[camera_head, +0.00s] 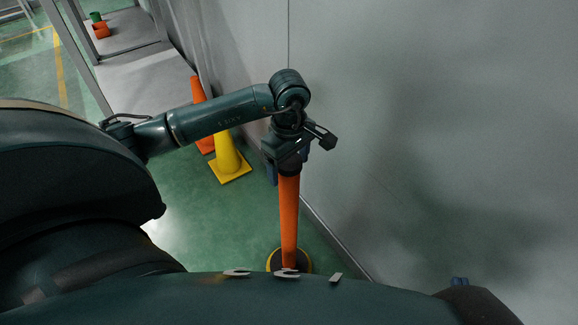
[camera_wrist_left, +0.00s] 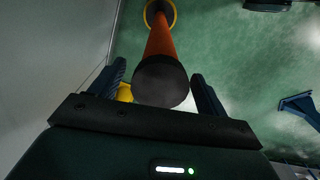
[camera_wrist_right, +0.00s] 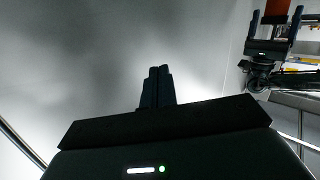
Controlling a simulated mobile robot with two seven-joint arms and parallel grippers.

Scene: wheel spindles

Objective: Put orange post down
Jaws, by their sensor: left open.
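The orange post (camera_head: 289,215) stands upright on the floor near the wall, its round base (camera_head: 274,262) partly hidden behind my body in the head view. In the left wrist view, its dark top cap (camera_wrist_left: 161,82) lies between the fingers of my left gripper (camera_wrist_left: 160,88), with a visible gap to the right finger. My left gripper is open, with its fingers on either side of the post's top. My right gripper (camera_wrist_right: 156,75) is shut and empty, away from the post. The right wrist view also shows the left gripper's spread fingers around the orange shaft (camera_wrist_right: 277,8).
A yellow cone (camera_head: 228,155) and an orange cone (camera_head: 199,90) stand on the green floor left of the post. A grey wall (camera_head: 430,120) runs close along the right side. Small orange and green objects (camera_head: 100,28) sit far back left.

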